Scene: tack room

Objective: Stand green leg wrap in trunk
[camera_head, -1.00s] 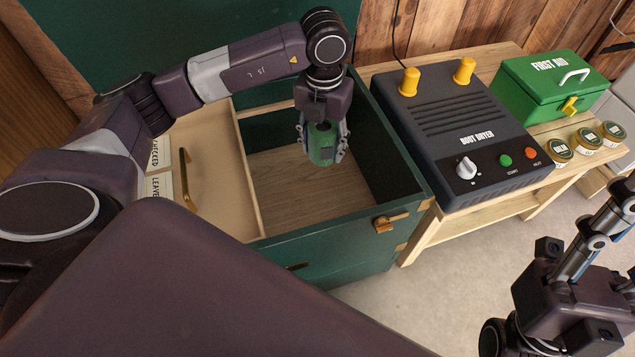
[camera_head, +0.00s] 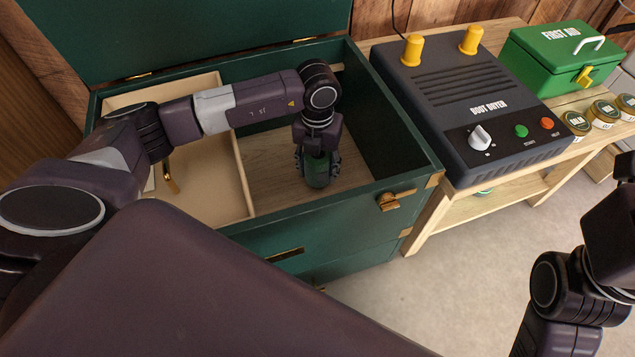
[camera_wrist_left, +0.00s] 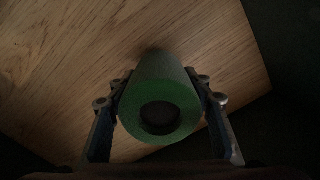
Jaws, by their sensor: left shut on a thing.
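The green leg wrap (camera_head: 318,172) is a rolled cylinder with a hole in its end. It is upright, low inside the open compartment of the dark green trunk (camera_head: 330,222). My left gripper (camera_head: 317,165) is shut on it from above. In the left wrist view the wrap (camera_wrist_left: 160,100) sits between both fingers of the gripper (camera_wrist_left: 160,110), its open end facing the camera and wooden floor behind. I cannot tell whether its base touches the floor. Of my right arm, only links show at the lower right; its gripper fingers are not visible.
A beige tray (camera_head: 215,185) fills the trunk's left side, beside the open compartment. The lid (camera_head: 200,30) stands open behind. A boot dryer (camera_head: 465,105), a green first aid box (camera_head: 560,60) and several tins (camera_head: 577,123) are on the wooden bench (camera_head: 545,160) to the right.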

